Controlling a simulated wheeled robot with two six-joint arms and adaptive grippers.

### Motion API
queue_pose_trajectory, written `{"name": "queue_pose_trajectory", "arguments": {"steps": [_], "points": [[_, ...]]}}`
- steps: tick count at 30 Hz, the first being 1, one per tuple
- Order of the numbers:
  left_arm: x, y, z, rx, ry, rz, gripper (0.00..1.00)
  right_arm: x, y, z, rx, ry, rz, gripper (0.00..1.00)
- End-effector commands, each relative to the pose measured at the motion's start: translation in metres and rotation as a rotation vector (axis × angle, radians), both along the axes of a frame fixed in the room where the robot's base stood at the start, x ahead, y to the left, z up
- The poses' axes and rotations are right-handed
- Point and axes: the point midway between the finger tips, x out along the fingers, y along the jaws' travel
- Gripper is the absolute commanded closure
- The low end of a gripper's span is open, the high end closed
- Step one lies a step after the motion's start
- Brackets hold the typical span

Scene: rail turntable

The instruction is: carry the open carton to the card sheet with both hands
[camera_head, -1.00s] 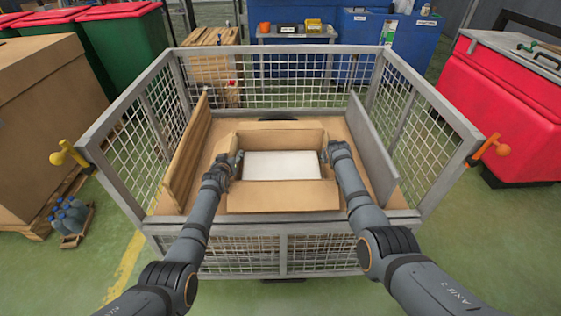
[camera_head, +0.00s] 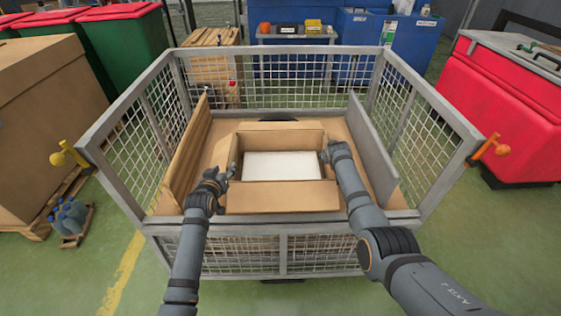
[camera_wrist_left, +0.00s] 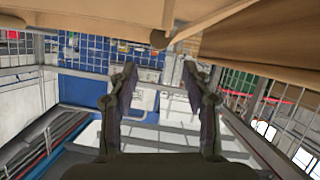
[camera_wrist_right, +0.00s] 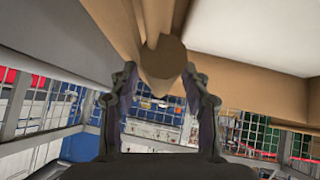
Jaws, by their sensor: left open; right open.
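The open brown carton (camera_head: 282,196) sits upright inside the mesh cage, with a white block or sheet (camera_head: 282,165) in it. It stands on a flat brown sheet (camera_head: 280,128) on the cage floor; I cannot tell whether this is the card sheet. My left gripper (camera_head: 226,176) is open and empty, just outside the carton's left wall. My right gripper (camera_head: 325,156) is open at the right wall. In the right wrist view a round brown end (camera_wrist_right: 163,60) on the carton lies between or just beyond its fingertips; contact is unclear. A similar end (camera_wrist_left: 160,39) shows farther off in the left wrist view.
Grey mesh cage walls (camera_head: 108,146) surround the carton. A brown board (camera_head: 188,150) leans at the left, a grey board (camera_head: 373,148) at the right. Orange-handled (camera_head: 490,147) and yellow-handled (camera_head: 68,155) latches stick out from the cage sides.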

Motion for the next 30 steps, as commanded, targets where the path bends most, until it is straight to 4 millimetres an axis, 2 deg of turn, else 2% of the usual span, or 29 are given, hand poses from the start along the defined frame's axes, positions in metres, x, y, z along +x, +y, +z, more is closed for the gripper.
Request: {"name": "queue_pose_trajectory", "arguments": {"steps": [6, 11, 24, 30], "points": [[-0.001, 0.0, 0.001, 0.0, 0.0, 0.0, 0.51, -0.001, 0.0, 0.001, 0.0, 0.0, 0.0, 0.52], [-0.001, 0.0, 0.001, 0.0, -0.001, 0.0, 0.51, -0.01, 0.002, 0.01, 0.001, -0.002, 0.0, 0.52], [-0.001, 0.0, 0.001, 0.0, -0.001, 0.0, 0.51, -0.067, 0.011, 0.064, 0.002, -0.001, 0.0, 0.52], [-0.001, 0.0, 0.001, 0.0, -0.001, 0.0, 0.51, -0.083, 0.014, 0.08, 0.001, -0.001, 0.0, 0.52]]}}
